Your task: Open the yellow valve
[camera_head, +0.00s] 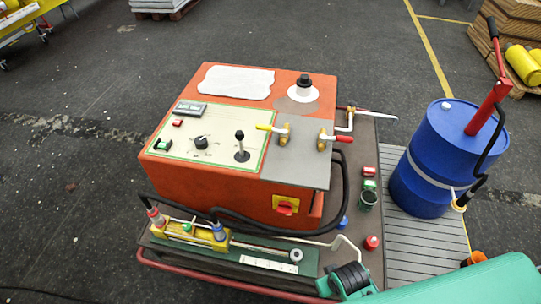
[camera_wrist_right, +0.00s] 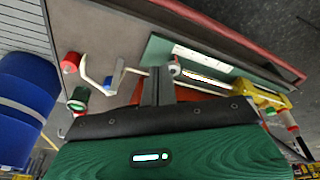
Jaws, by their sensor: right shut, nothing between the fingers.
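The yellow valve handle (camera_head: 265,127) sits on the grey plate at the right part of the orange control box, pointing left from a brass valve body (camera_head: 284,135). Beside it on the right is a similar valve with a red handle (camera_head: 343,139). My right gripper (camera_head: 350,278) is low at the bottom right of the head view, in front of the machine and well away from the yellow handle. In the right wrist view its fingers (camera_wrist_right: 162,86) are together and empty. The yellow handle does not show clearly there. My left gripper is not in view.
A green tray (camera_head: 190,248) with a yellow cylinder assembly lies along the front. A blue barrel (camera_head: 437,158) with a red hand pump stands at the right. Black hoses and a bent metal rod (camera_head: 346,244) lie near my right gripper. The space above the box is clear.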

